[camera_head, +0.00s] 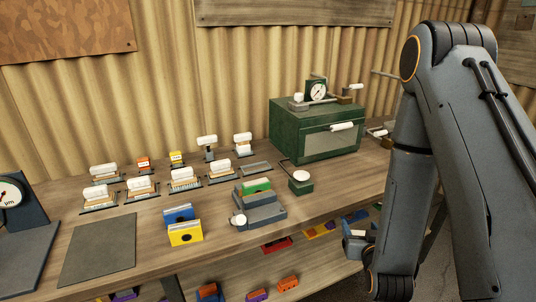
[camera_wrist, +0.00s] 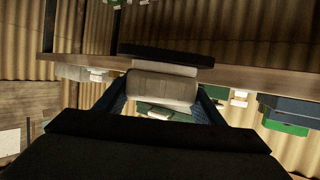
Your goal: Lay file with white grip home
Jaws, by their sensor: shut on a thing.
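My gripper (camera_head: 357,240) hangs low at the right of the head view, by the front edge of the bench. The wrist view shows its fingers (camera_wrist: 163,98) closed on a pale, rounded white grip (camera_wrist: 163,86). A dark bar (camera_wrist: 165,54) shows just beyond the grip; I cannot tell for sure that it is part of the same piece. On the bench several white-gripped pieces (camera_head: 182,174) stand in dark slotted holders in rows. One holder (camera_head: 256,168), at the right end of the front row, looks empty.
A green cabinet (camera_head: 316,130) with a gauge stands at the back right. A grey block with a green insert (camera_head: 257,187), a small green block (camera_head: 301,184), and blue (camera_head: 180,214) and yellow (camera_head: 185,234) boxes stand forward. A dark mat (camera_head: 98,248) is bare. A lower shelf (camera_head: 305,262) holds coloured pieces.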

